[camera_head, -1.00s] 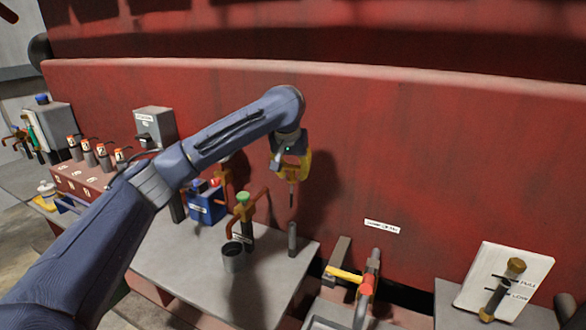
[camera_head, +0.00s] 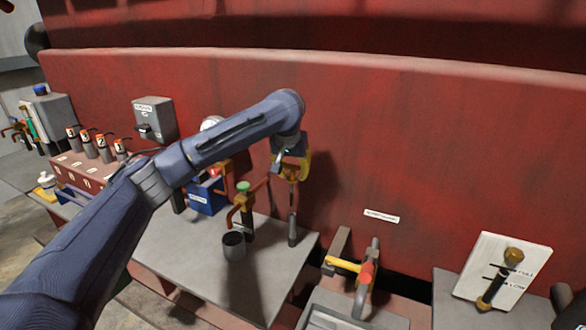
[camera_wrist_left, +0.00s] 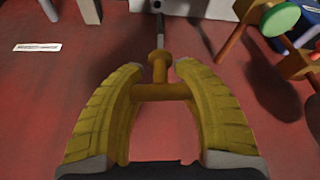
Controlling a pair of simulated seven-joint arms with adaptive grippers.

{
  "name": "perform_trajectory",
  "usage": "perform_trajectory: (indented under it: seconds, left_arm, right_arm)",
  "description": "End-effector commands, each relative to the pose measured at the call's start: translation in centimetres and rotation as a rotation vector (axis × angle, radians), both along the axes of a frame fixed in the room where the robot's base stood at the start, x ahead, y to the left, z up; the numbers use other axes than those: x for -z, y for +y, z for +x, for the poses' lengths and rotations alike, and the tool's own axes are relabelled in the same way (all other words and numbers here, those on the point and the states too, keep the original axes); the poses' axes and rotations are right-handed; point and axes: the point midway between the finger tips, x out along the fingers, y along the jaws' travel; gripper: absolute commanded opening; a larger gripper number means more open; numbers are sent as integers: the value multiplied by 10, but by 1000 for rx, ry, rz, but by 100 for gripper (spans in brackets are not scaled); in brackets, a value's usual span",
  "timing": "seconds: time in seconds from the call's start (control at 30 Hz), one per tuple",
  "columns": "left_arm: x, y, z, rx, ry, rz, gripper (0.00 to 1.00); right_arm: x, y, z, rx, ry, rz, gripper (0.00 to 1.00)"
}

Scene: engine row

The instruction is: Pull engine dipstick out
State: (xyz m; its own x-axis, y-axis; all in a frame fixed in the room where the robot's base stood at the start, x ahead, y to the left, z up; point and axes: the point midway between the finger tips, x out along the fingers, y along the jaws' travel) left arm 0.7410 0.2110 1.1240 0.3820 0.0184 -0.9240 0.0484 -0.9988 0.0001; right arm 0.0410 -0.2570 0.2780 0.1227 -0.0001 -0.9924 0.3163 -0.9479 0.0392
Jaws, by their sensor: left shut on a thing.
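The dipstick has an orange-brown T-handle (camera_wrist_left: 160,92) and a thin dark rod (camera_wrist_left: 159,38). My left gripper (camera_head: 291,174) is shut on that handle; in the left wrist view its yellow fingers (camera_wrist_left: 160,95) press on the two ends of the crossbar. In the head view the rod hangs down from the gripper toward a short grey upright tube (camera_head: 293,231) near the table's back right corner. Rod and tube line up and seem to meet; I cannot tell whether the tip is inside. My right gripper is not in view.
A green-capped valve (camera_head: 243,188) and a dark cup (camera_head: 233,246) stand left of the tube. A blue box (camera_head: 206,197) is behind my forearm. A red-and-yellow lever fitting (camera_head: 345,265) is at the right. The red engine wall (camera_head: 430,150) is close behind.

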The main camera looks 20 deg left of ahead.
Motion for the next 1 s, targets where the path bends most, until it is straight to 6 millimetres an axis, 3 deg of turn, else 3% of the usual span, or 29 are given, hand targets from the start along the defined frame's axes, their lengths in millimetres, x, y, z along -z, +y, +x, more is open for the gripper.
perform_trajectory:
  seconds: [1.0]
  left_arm:
    - [30,0,0,0,0,0,0]
  right_arm:
    - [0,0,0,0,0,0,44]
